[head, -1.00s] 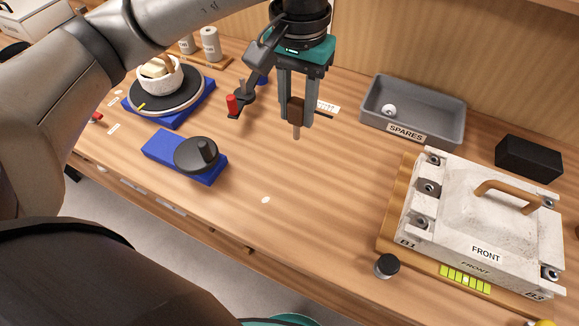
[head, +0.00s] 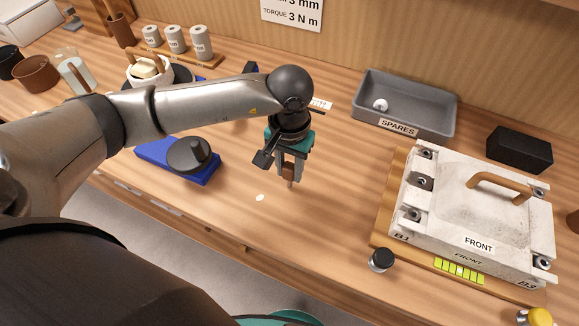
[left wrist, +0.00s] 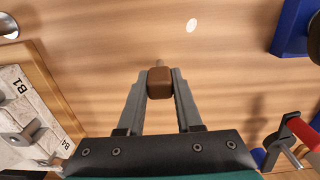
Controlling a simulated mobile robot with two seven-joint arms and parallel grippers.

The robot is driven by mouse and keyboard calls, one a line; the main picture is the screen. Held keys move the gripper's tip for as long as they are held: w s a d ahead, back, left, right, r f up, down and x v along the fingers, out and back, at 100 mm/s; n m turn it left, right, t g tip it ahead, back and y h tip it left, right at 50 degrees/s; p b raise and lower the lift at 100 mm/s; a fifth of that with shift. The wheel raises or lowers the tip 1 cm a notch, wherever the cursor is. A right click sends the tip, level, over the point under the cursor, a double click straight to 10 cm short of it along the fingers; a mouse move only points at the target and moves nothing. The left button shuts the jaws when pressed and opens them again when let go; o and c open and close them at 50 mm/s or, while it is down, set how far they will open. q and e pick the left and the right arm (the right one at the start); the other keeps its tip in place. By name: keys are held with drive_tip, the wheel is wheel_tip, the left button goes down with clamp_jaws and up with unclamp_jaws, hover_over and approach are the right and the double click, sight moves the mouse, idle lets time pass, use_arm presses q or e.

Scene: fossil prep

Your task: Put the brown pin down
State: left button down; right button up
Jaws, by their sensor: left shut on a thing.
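The brown pin (head: 290,171) is held between the fingertips of my left gripper (head: 289,168), with its thin tip pointing down. In the left wrist view the brown head of the pin (left wrist: 160,83) sits between the two grey fingers, with a lighter tip beyond it. My left gripper is shut on it over bare wood of the bench (head: 300,215). I cannot tell whether the tip touches the wood. My right gripper is not in view.
A white block marked FRONT (head: 470,210) lies on a wooden board at right. A grey SPARES tray (head: 440,122) stands behind. A blue base with a dark disc (head: 187,153) is at left. A small pale spot (head: 260,198) and a black-topped knob (head: 382,259) are near the front edge.

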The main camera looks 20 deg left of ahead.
use_arm(q)
drive_tip(key=shift+f, duration=0.15)
drive_tip(key=shift+f+b, duration=0.2)
drive_tip(key=shift+b, duration=0.1)
drive_tip(key=c, duration=0.6)
unclamp_jaws()
drive_tip(key=shift+r, duration=0.1)
drive_tip(key=shift+r, duration=0.1)
